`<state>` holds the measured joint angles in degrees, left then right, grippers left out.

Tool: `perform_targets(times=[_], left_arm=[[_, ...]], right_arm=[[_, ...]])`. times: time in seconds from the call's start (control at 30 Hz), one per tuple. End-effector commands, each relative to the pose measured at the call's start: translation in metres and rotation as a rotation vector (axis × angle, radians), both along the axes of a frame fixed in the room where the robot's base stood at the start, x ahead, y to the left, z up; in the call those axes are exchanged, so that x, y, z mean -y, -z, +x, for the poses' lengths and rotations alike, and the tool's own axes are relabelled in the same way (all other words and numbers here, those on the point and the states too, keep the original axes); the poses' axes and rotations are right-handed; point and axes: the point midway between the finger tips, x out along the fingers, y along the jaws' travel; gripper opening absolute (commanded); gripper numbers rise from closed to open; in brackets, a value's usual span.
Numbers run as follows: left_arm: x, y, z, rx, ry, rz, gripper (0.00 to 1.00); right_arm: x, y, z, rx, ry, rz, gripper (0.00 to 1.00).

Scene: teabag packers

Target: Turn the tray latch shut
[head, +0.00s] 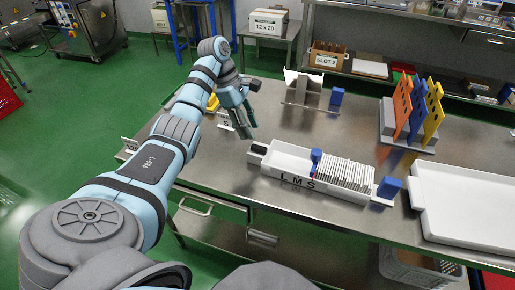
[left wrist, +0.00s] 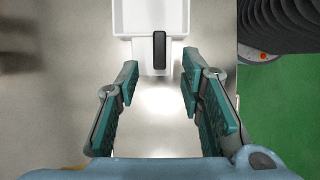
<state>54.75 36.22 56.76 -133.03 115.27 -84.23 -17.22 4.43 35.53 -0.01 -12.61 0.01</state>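The long white tray (head: 285,188), marked LMS, lies on the steel table and holds a row of thin white packets (head: 345,174). Its black latch (head: 258,148) is at the left end. In the left wrist view the latch (left wrist: 160,50) is a dark bar on the tray's (left wrist: 126,18) narrow end, lying along the tray's length. My left gripper (head: 243,132) is just left of the latch end; in the left wrist view its fingers (left wrist: 160,68) are open and empty, apart, with the latch ahead between the tips. My right gripper is not in view.
Blue blocks (head: 388,188) stand at the tray's right end and at its middle. A metal stand (head: 303,90) is behind it. A rack with orange and yellow panels (head: 420,106) is further right. An empty white tray (head: 465,210) lies at the right edge.

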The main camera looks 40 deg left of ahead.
Motion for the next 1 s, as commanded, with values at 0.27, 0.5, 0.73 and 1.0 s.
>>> perform_targets(times=[0.27,0.5,0.73,1.0], left_arm=[[0.023,0.058,0.006,0.000,0.001,-0.002,0.35],[0.026,0.064,0.008,0.002,-0.001,-0.001,0.35],[0.026,0.063,0.008,0.002,-0.001,-0.001,0.13],[0.026,0.063,0.008,0.002,-0.002,-0.002,0.00]], right_arm=[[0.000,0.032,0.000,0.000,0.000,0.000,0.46],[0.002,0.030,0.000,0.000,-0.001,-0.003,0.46],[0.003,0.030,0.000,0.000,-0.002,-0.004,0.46],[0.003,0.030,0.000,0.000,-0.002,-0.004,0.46]])
